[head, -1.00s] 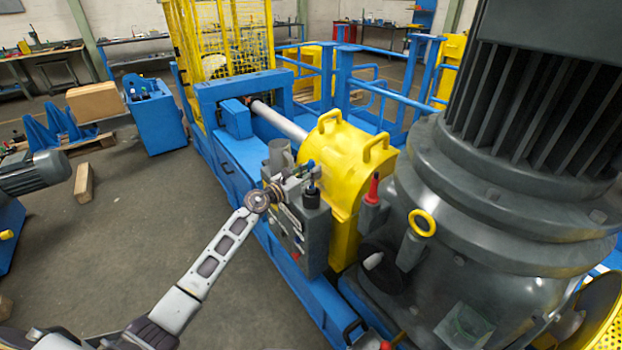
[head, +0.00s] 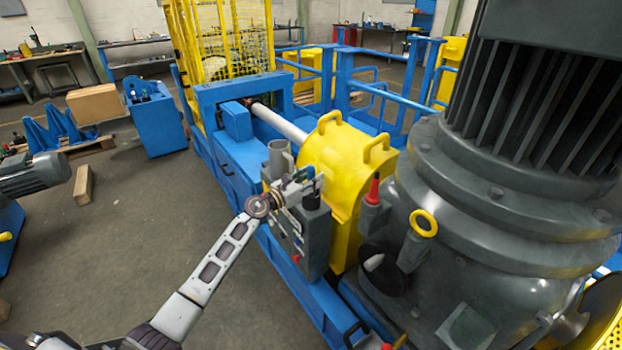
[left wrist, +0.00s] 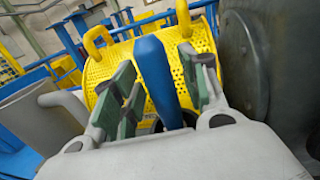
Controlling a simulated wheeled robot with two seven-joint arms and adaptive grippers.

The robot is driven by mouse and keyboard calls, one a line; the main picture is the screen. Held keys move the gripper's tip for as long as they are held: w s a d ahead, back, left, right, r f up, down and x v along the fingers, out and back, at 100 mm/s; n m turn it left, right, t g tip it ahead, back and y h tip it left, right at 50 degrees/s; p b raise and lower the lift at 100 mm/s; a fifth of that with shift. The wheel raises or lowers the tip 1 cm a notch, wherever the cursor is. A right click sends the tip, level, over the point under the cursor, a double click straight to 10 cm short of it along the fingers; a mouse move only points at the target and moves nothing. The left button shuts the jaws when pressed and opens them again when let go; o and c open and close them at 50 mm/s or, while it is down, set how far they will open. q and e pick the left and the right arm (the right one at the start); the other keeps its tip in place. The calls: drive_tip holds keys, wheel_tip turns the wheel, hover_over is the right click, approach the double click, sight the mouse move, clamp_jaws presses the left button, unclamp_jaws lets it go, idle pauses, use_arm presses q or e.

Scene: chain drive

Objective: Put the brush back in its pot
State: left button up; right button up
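The brush's blue handle (left wrist: 156,82) stands between the fingers of my left gripper (left wrist: 160,85) in the left wrist view. The fingers have green pads and are apart, with a gap visible at the handle's right side. The handle's lower end is hidden behind my gripper body, by a dark round rim. A grey cylindrical pot (left wrist: 62,108) is at the left of that view. My right gripper is out of view.
A yellow perforated guard (head: 345,165) with handles rises close behind the gripper. A large grey motor (head: 500,215) stands to the right, with a red-tipped part (head: 373,190) before it.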

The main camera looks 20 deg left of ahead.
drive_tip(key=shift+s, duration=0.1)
use_arm(q)
drive_tip(key=shift+r, duration=0.15)
drive_tip(key=b+v, duration=0.1)
drive_tip(key=v, duration=1.1)
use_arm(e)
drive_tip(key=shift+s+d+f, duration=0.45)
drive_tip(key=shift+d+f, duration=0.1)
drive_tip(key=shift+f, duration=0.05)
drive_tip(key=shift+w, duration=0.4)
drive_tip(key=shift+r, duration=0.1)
